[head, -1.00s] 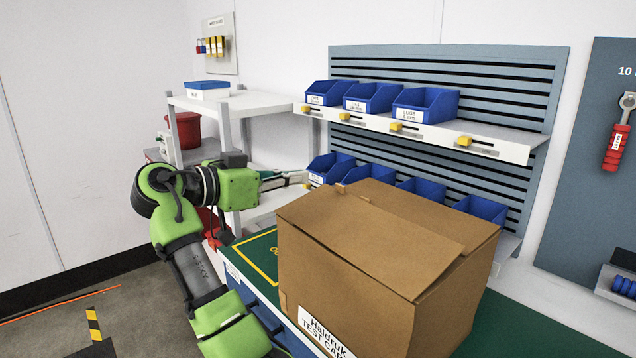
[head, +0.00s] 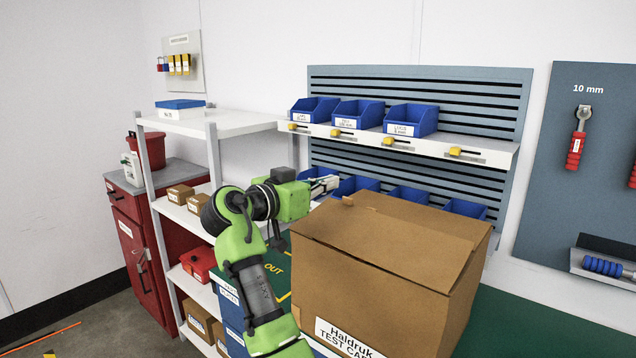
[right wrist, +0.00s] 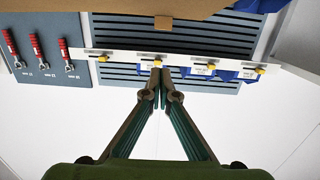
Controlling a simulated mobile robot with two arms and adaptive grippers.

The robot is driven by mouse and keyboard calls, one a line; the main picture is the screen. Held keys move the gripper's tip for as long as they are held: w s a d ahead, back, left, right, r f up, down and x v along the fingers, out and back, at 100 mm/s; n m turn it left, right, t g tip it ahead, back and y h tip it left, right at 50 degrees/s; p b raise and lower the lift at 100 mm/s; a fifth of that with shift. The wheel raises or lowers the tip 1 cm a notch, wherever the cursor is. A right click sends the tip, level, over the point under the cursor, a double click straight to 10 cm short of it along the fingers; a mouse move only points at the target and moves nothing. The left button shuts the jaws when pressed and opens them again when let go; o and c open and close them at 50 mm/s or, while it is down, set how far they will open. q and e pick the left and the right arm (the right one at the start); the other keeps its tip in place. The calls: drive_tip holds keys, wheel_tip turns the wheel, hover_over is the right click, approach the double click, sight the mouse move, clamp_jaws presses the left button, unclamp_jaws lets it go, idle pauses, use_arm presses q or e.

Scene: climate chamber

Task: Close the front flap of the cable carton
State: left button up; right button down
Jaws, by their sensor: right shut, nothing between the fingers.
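The cable carton (head: 370,285) is a large brown box with a white label on its front, standing on the green bench top. Its top is covered by brown flaps. The broad top flap (head: 400,243) lies nearly flat, with a seam behind it and a small tab (head: 348,201) at the far left edge. My right gripper (head: 328,183) is shut and empty, just beyond the carton's far left corner; I cannot tell if it touches. The right wrist view shows the closed fingertips (right wrist: 156,70) below the carton's brown edge (right wrist: 150,6). My left gripper is not in view.
Blue bins (head: 410,119) stand on a shelf behind the carton, with more bins below close to my gripper. A white rack (head: 225,122) with small cartons is at the left. A tool panel (head: 567,190) hangs at the right. Green bench top (head: 540,325) is clear at right.

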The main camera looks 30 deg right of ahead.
sight(346, 199)
drive_tip(key=p+x, duration=0.1)
drive_tip(key=x, duration=0.2)
drive_tip(key=shift+w+d+r, duration=0.2)
drive_tip(key=f, duration=0.1)
drive_tip(key=f+p, duration=0.1)
drive_tip(key=d+f, duration=0.1)
drive_tip(key=shift+w+f, duration=0.2)
drive_tip(key=shift+w, duration=0.05)
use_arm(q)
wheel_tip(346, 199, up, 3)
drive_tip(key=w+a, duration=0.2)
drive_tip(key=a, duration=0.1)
use_arm(e)
drive_tip(key=shift+f, duration=0.65)
drive_tip(key=f+b, duration=0.1)
drive_tip(key=b, duration=0.1)
drive_tip(key=d+f+b, duration=0.1)
drive_tip(key=b, duration=0.1)
drive_tip(key=shift+w, duration=0.2)
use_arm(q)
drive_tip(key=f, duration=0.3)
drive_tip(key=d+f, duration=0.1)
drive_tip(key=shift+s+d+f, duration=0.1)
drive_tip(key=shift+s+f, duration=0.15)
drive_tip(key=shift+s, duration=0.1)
use_arm(e)
drive_tip(key=shift+r, duration=0.2)
